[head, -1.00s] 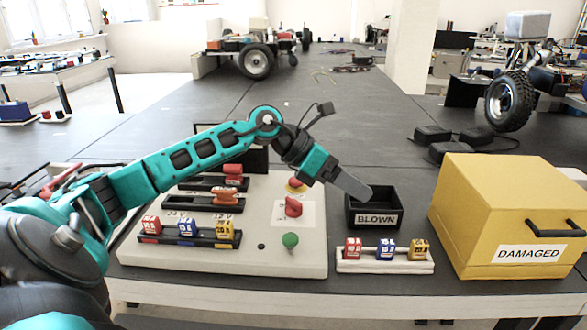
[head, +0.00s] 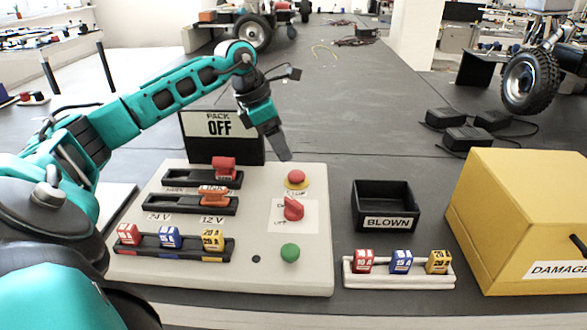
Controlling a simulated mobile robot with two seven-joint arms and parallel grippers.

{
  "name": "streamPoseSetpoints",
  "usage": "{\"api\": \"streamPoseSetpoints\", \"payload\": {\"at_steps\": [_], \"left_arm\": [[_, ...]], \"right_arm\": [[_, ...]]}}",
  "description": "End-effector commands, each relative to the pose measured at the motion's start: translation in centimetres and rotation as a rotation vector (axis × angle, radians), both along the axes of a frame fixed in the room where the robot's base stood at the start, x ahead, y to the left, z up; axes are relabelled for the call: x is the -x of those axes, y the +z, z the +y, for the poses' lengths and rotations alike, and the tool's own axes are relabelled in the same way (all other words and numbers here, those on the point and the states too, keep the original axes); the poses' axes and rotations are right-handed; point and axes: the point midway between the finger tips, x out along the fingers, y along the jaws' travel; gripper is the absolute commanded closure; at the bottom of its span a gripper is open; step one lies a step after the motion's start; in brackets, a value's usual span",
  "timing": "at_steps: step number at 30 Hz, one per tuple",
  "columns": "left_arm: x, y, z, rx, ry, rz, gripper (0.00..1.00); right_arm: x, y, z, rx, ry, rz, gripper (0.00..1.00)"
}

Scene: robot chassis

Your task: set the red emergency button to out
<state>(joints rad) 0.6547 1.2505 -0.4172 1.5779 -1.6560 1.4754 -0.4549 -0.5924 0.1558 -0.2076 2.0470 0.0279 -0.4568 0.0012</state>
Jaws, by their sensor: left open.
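The red emergency button (head: 297,177) has a round red cap on a yellow base and sits at the upper right of the white control panel (head: 150,268). My left gripper (head: 284,155) is just behind and above the button, pointing down, and is apart from it. Its fingers are seen nearly edge-on, and it holds nothing that I can see. Whether the button is in or out is too small to tell. My right gripper is not in view.
The panel also carries a red rotary switch (head: 292,209), a green button (head: 290,252), red and orange levers (head: 224,168) and several fuses. Behind it stands a "PACK OFF" display (head: 221,124). A black BLOWN bin (head: 386,207), a fuse rack (head: 400,280) and a yellow DAMAGED box (head: 520,220) stand to the right.

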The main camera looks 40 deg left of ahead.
Motion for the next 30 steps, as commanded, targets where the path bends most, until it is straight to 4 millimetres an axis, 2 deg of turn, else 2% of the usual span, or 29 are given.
{"api": "streamPoseSetpoints", "payload": {"at_steps": [1, 6, 12, 17, 25, 30], "left_arm": [[-0.3, -1.4, -0.4, 0.003, -0.002, 0.003, 0.31], [-1.4, -4.5, -1.1, 0.003, -0.002, 0.002, 0.31], [-2.3, -6.9, -1.7, 0.002, -0.001, 0.002, 0.31], [-2.6, -7.6, -1.8, 0.000, -0.001, -0.001, 0.31], [-2.6, -7.7, -1.9, 0.000, -0.001, -0.001, 0.31], [-2.6, -7.7, -1.9, 0.000, -0.001, -0.001, 0.48]], "right_arm": [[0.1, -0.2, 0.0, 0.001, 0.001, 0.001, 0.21], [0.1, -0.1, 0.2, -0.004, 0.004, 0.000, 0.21], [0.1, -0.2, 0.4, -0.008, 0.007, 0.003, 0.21], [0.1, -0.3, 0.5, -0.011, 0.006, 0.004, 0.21], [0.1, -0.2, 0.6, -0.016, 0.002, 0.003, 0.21], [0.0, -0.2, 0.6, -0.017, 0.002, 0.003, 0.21]]}}
